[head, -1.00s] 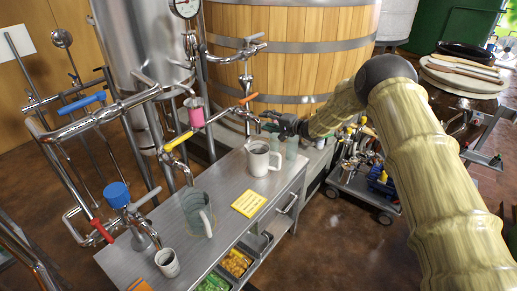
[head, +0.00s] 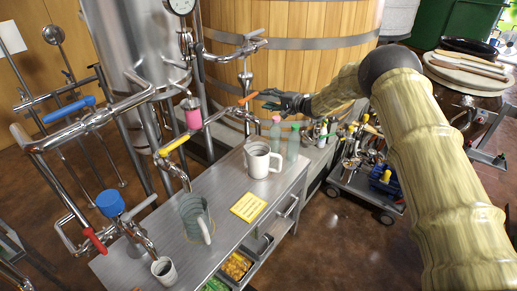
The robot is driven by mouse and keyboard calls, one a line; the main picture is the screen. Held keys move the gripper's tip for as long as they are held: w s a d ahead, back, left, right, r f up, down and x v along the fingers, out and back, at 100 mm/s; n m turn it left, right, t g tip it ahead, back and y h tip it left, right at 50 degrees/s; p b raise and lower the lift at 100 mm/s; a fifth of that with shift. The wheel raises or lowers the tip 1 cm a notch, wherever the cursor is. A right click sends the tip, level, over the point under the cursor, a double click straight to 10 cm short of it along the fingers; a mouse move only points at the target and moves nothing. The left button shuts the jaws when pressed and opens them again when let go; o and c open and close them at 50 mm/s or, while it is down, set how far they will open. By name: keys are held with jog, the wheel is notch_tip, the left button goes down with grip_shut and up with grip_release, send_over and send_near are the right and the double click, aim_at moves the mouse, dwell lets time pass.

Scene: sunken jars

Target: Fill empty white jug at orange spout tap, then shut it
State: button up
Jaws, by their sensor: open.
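The white jug (head: 257,160) stands upright on the steel counter (head: 225,172), its handle to the right. Its inside is too small to tell whether it holds liquid. The tap with the orange handle (head: 247,99) rises behind the counter, its spout above and slightly left of the jug. My gripper (head: 266,100) is open and empty, above the jug and just right of the orange handle. I cannot tell whether a fingertip touches the handle. No stream from the spout can be made out.
A clear grey jug (head: 194,218) and a small cup (head: 164,270) stand nearer on the counter. A yellow mat (head: 248,207) lies in front of the white jug. Two capped bottles (head: 275,133) (head: 293,143) stand close behind it. A yellow-handled tap (head: 173,147) is left.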

aim_at(254, 96)
jog(key=shift+s+a+b+x, duration=0.15)
jog(key=shift+b+x, duration=0.8)
jog(key=shift+x, duration=1)
jog(key=shift+s+a+b+x, duration=0.15)
jog(key=shift+b+x, duration=0.8)
jog(key=shift+x, duration=1)
jog(key=shift+d+r, duration=0.1)
jog(key=shift+r, duration=0.1)
jog(key=shift+c, duration=0.6)
grip_shut()
